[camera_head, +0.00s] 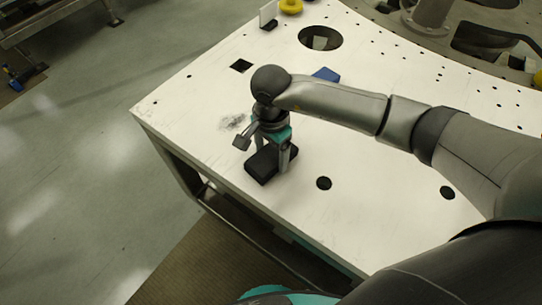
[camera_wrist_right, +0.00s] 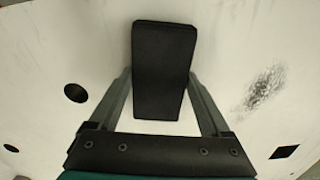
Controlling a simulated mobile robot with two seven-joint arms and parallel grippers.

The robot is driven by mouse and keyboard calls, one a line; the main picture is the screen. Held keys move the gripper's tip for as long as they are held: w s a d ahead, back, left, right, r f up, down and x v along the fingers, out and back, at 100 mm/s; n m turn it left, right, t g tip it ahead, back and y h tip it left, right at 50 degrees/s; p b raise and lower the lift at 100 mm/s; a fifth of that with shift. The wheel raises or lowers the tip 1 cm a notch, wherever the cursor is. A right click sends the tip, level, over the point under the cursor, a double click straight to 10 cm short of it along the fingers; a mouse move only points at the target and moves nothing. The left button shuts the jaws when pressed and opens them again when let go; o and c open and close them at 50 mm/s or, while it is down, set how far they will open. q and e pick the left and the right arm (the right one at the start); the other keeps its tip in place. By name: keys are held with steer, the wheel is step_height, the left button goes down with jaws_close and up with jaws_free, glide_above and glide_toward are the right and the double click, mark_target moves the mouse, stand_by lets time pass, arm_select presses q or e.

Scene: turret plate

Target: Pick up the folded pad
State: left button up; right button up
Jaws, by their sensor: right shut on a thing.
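The folded pad (camera_head: 264,164) is a black block near the front-left edge of the white plate. In the right wrist view the pad (camera_wrist_right: 163,65) lies between the two fingers. My right gripper (camera_head: 272,162) points down at it from above, with its fingers on either side, shut on the pad. The right gripper (camera_wrist_right: 160,88) also shows from behind its fingers in the wrist view. I cannot tell whether the pad is touching the plate or just above it. My left gripper is not in view.
The white turret plate (camera_head: 210,110) has several round holes and a square hole. A blue item (camera_head: 326,74) lies behind my right forearm. A yellow ring (camera_head: 291,6) and a small white upright panel (camera_head: 268,14) stand at the far edge. The plate around the pad is clear.

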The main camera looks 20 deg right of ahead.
mark_target(271, 155)
step_height(271, 155, up, 20)
steer(key=shift+b, duration=0.4)
stand_by(0.3)
